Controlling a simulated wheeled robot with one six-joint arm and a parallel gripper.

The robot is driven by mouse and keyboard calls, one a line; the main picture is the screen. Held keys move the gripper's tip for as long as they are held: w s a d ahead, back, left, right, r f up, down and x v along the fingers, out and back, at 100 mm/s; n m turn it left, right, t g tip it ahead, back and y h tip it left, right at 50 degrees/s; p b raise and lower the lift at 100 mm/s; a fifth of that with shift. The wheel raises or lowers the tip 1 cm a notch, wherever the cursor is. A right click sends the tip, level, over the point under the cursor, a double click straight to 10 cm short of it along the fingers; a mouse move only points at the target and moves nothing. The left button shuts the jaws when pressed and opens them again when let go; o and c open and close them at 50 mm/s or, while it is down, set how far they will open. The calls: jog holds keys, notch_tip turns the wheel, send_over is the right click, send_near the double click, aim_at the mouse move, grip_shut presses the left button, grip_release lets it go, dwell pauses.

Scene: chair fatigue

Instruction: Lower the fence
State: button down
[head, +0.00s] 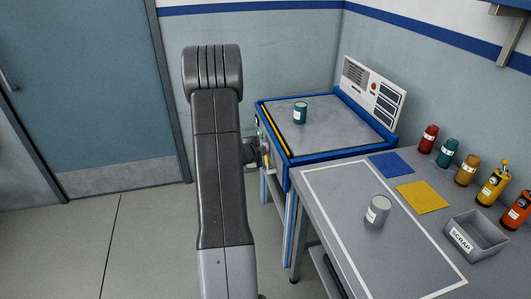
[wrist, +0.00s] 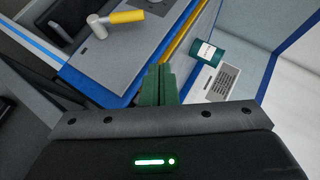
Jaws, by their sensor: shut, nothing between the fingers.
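The blue-framed machine (head: 335,144) has a grey top with a yellow bar (head: 268,128) along its left edge; this looks like the fence. The bar also shows in the wrist view (wrist: 183,32), just beyond my fingertips. A lever with a yellow grip (wrist: 127,17) sticks out from the machine's front face, upper left in the wrist view. My gripper (wrist: 158,84) is shut and empty, its green fingers together near the machine's edge. I cannot tell whether they touch it. In the head view my arm largely hides the gripper.
A teal can (head: 300,113) stands on the machine top near the bar. A control panel (head: 374,88) rises behind. The grey table (head: 340,215) on the right holds a grey can (head: 377,211), a scrap bin (head: 476,235) and several coloured containers. The floor on the left is clear.

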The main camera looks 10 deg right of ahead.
jog(key=shift+v, duration=1.15)
jog(key=shift+w+r, duration=0.1)
jog(key=shift+w, duration=0.05)
send_over(267, 161)
jog(key=s, duration=0.3)
notch_tip(267, 161, down, 7)
jog(key=f+t+b, duration=0.1)
jog(key=b, duration=0.4)
jog(key=s+f+m+t+b, duration=0.1)
jog(key=b, duration=0.5)
jog(key=s+f+t+h+b, duration=0.1)
jog(key=b, duration=0.4)
jog(key=shift+s+a+m+b, duration=0.25)
jog(key=shift+m+b, duration=0.05)
jog(key=shift+s+r+b, duration=0.1)
jog(key=shift+s+b, duration=0.1)
jog(key=shift+b, duration=0.6)
jog(key=shift+r+p, duration=0.2)
jog(key=shift+p, duration=0.15)
